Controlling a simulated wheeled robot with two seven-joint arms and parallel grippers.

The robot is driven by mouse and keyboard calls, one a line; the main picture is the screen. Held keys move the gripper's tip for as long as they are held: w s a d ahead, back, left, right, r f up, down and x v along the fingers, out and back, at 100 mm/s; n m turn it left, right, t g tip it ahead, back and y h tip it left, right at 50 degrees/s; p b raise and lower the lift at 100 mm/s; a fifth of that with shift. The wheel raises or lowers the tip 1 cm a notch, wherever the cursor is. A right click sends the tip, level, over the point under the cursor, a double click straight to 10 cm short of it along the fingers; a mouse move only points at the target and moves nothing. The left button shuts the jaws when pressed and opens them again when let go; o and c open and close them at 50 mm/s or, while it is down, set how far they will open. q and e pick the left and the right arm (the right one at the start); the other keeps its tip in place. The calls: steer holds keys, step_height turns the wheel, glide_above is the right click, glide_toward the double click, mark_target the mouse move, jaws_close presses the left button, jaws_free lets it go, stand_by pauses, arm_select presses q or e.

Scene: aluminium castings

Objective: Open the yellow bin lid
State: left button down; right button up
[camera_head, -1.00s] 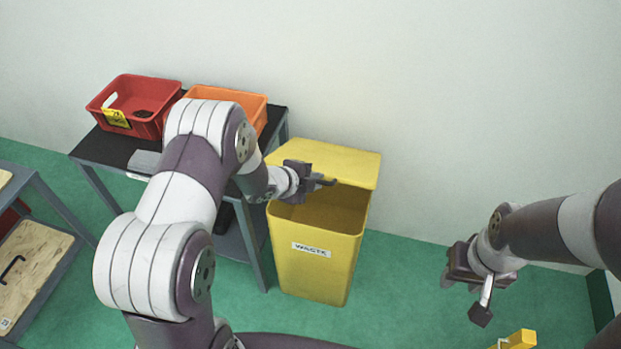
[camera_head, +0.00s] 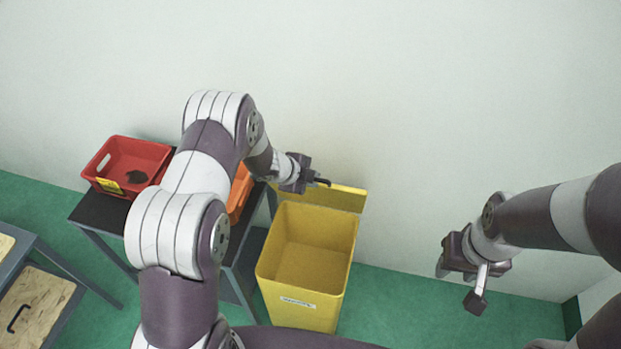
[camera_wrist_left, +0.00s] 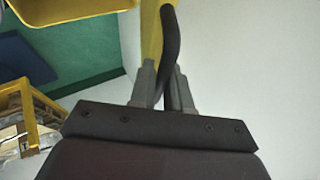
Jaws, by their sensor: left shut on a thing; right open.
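The yellow bin (camera_head: 307,262) stands on the floor with a white label on its front, and its inside shows from above. Its yellow lid (camera_head: 347,197) is raised steeply at the back, near the wall. My left gripper (camera_head: 318,183) is at the lid's upper left edge. In the left wrist view its fingers (camera_wrist_left: 166,95) are closed on a dark bar, the lid handle (camera_wrist_left: 171,40), beside the yellow lid edge (camera_wrist_left: 151,35). My right gripper (camera_head: 460,285) is open and empty, right of the bin and apart from it.
A dark-topped table (camera_head: 100,212) left of the bin carries a red tray (camera_head: 128,160) and an orange tray (camera_head: 238,195), partly hidden by my left arm. A wooden board (camera_head: 38,308) lies on a rack at the lower left. Green floor is free right of the bin.

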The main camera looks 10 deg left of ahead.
arm_select(q)
steer(key=shift+w, duration=0.15)
steer(key=c, duration=1.2)
jaws_free()
steer(key=shift+o, duration=0.2)
steer(key=shift+r, duration=0.1)
steer(key=v, duration=1.2)
steer(key=shift+s+r, duration=0.2)
steer(key=shift+a, duration=0.1)
